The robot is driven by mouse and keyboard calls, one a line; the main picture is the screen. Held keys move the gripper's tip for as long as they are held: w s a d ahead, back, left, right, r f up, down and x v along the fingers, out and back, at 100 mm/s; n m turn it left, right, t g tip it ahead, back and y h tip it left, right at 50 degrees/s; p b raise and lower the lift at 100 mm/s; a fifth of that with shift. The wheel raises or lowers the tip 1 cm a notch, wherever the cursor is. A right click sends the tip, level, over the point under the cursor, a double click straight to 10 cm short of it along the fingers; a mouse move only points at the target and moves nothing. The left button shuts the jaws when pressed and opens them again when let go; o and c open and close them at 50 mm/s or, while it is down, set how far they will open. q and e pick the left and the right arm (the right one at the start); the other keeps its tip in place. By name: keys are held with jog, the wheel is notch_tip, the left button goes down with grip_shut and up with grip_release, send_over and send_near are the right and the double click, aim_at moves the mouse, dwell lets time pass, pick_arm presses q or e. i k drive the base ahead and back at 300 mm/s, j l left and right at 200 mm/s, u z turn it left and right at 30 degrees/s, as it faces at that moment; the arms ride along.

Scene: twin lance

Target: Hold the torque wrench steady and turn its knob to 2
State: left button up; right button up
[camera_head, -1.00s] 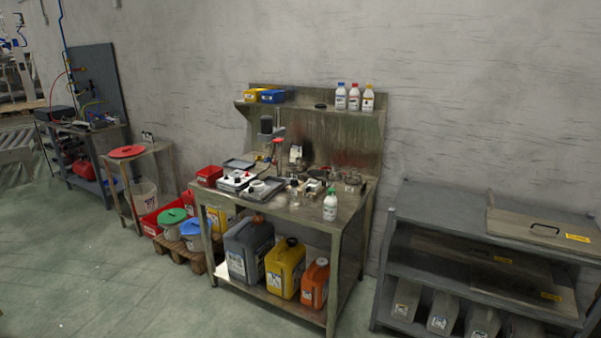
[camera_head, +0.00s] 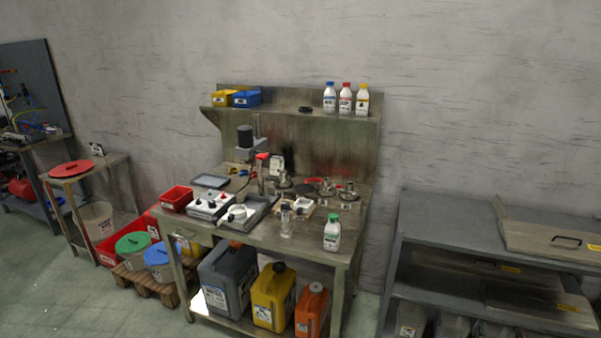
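The torque wrench cannot be made out for certain from this distance, and neither can its number marks. On the metal workbench (camera_head: 215,237), a slim upright thing with a red top (camera_head: 262,172) stands near the middle. A white box with dark and red knobs (camera_head: 209,204) sits at the front left of the benchtop. A grey tray (camera_head: 258,213) with a round white piece lies beside it. Several small metal parts with round bases (camera_head: 347,192) stand toward the right. Neither of my grippers is in view.
A green-capped bottle (camera_head: 332,232) stands near the bench's front right corner. A red bin (camera_head: 176,198) is at its left end. Canisters (camera_head: 274,297) fill the lower shelf. Lidded buckets (camera_head: 133,244) stand left. A grey rack (camera_head: 440,230) stands right. Floor shows at lower left.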

aim_at(284, 207)
jog(key=i+j+z, duration=0.2)
jog(key=i+j, duration=0.25)
jog(key=i+j+z, duration=0.15)
jog(key=i+j, duration=0.2)
jog(key=j, duration=0.15)
